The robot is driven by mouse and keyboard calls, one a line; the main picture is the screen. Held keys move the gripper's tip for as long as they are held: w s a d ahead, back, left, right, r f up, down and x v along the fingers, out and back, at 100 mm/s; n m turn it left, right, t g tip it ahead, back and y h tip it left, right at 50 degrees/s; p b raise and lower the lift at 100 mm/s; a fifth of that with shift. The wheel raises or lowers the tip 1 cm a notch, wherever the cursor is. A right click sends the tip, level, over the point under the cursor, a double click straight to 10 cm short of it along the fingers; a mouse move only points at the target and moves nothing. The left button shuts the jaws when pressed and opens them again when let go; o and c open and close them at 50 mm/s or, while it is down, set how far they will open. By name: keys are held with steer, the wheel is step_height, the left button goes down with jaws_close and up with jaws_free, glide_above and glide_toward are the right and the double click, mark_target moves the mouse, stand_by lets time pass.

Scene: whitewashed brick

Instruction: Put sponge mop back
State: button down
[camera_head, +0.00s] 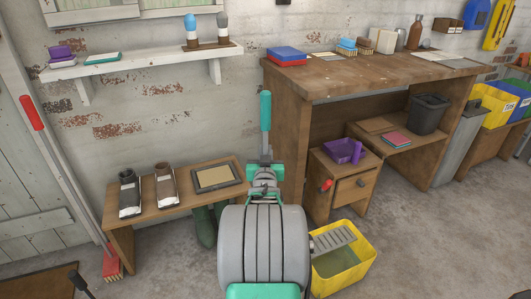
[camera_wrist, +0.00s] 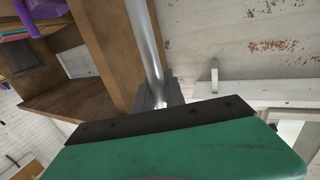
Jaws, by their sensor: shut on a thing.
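The sponge mop's teal handle grip (camera_head: 265,112) stands upright above my gripper (camera_head: 264,172) in the head view, in front of the wall and just left of the workbench. My gripper is shut on the mop's pole. In the wrist view, the metal pole (camera_wrist: 147,45) runs up from between the dark fingers (camera_wrist: 170,95) of my gripper. The mop's lower end and sponge are not visible; my arm covers that area in the head view. A yellow bucket (camera_head: 360,270) with a grey slatted wringer (camera_head: 333,239) stands on the floor right of my arm.
A low bench (camera_head: 120,240) with boots and a framed tray stands left of the mop; green boots (camera_head: 205,228) are beneath. A workbench (camera_head: 380,75) and small cabinet (camera_head: 345,188) stand right. A red broom (camera_head: 112,265) leans far left. Floor at right is clear.

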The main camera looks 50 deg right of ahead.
steer(key=c, duration=1.4)
jaws_free()
